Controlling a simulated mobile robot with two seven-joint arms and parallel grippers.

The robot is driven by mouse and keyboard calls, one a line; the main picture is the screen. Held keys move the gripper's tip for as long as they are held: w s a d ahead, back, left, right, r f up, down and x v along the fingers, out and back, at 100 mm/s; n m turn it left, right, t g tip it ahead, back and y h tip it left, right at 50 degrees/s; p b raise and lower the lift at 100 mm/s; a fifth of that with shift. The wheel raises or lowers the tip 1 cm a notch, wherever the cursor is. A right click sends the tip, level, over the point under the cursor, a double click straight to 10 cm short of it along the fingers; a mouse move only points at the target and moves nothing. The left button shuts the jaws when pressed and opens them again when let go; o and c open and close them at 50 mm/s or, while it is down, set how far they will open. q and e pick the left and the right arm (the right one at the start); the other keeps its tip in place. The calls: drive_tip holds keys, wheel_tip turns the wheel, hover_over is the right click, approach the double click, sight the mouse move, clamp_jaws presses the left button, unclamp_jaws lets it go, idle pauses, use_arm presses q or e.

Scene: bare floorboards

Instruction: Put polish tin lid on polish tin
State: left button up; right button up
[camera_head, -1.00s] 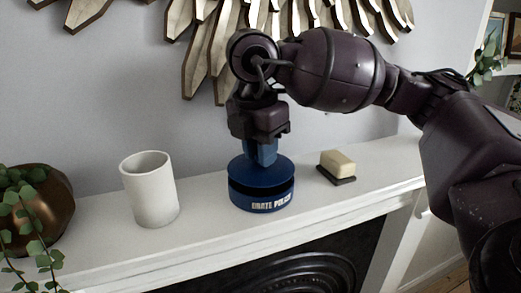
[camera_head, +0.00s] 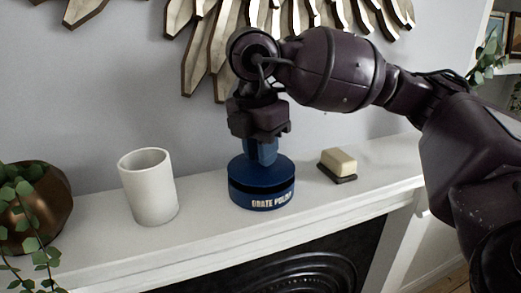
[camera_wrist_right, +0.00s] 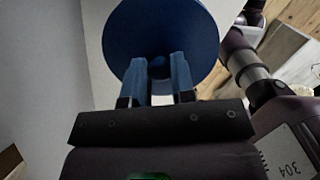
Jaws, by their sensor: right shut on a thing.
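The polish tin (camera_head: 262,200) is a round blue tin with white lettering, upright on the white mantel. The blue polish tin lid (camera_head: 248,170) is over the tin, roughly level. A dark band shows between lid and tin at the front; I cannot tell whether they touch. My right gripper (camera_head: 263,153) points down from above, shut on the lid's knob. In the right wrist view the blue fingers (camera_wrist_right: 157,75) close around the small central knob of the round lid (camera_wrist_right: 190,30). The lid hides the tin there. My left gripper is not in view.
A white cup (camera_head: 150,190) stands left of the tin on the mantel (camera_head: 215,225). A brush-like block (camera_head: 338,163) lies to the right. A bronze pot with a plant (camera_head: 40,205) is at far left. The wall with a metal decoration is behind.

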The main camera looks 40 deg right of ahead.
drive_tip(key=shift+f+b, duration=0.3)
drive_tip(key=shift+f, duration=0.1)
idle(0.6)
drive_tip(key=shift+f+b, duration=0.3)
drive_tip(key=shift+f, duration=0.1)
drive_tip(key=o, duration=1)
drive_tip(key=shift+r+p, duration=0.8)
drive_tip(key=shift+r, duration=0.5)
drive_tip(key=shift+r+p, duration=0.75)
drive_tip(key=shift+r, duration=0.6)
drive_tip(key=shift+r+p, duration=0.45)
drive_tip(key=shift+r, duration=0.45)
